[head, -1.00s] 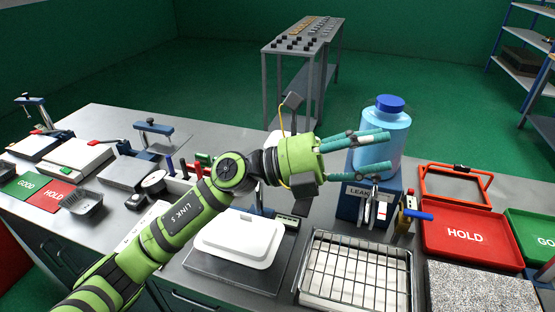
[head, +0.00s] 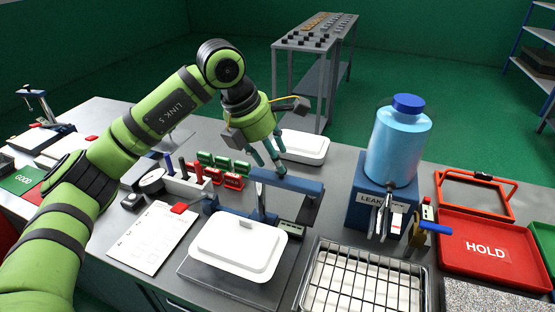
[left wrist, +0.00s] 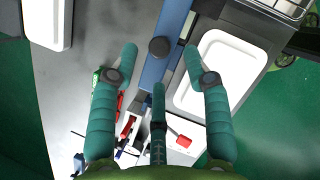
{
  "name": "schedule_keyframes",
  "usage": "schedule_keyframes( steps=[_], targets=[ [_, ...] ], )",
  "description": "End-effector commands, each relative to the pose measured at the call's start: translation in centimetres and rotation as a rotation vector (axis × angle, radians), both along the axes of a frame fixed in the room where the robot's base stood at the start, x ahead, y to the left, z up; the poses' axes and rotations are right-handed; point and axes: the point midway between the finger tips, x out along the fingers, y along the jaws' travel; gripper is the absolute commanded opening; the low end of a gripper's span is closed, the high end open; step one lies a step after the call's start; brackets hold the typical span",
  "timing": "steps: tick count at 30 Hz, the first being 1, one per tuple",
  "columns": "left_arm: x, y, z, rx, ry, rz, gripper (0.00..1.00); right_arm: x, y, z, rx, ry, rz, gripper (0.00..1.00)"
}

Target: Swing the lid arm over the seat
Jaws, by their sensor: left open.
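The seat is a grey plate (head: 205,280) carrying a white lidded foil tray (head: 238,246). My left gripper (head: 268,166) is open and points down at the bar. In the left wrist view its fingers (left wrist: 160,66) spread on either side of the blue bar (left wrist: 152,75) and its dark round knob (left wrist: 159,47). The white tray (left wrist: 215,72) lies to the right there. Contact cannot be told.
A white lid or tray (head: 304,146) lies behind the bar. A blue bottle (head: 398,145) on a blue stand and a wire rack (head: 365,285) stand to the right. Red and green clips (head: 222,168), a paper sheet (head: 152,238) and a red HOLD tray (head: 487,262) are nearby.

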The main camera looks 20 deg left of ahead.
Motion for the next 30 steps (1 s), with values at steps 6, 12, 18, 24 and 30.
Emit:
schedule_keyframes(
  steps=[6,12,18,24,30],
  targets=[
    [0.6,-0.8,-2.3,-0.001,0.001,-0.003,0.48,-0.1,0.0,0.9,0.0,0.002,0.0,0.35],
    [0.8,-1.0,-2.8,-0.002,-0.002,-0.003,0.48,-0.1,0.0,0.9,-0.001,0.002,0.001,0.35],
    [0.8,-1.0,-2.8,-0.003,-0.002,-0.004,0.24,-0.1,0.0,0.8,-0.001,0.002,0.001,0.35],
    [0.8,-1.0,-2.8,-0.003,-0.001,-0.003,0.0,-0.1,0.0,0.8,-0.001,0.002,0.001,0.35],
    [1.1,-0.9,-2.7,-0.003,-0.001,-0.015,0.0,-0.1,0.0,0.9,0.0,0.001,0.001,0.35]
  ],
)
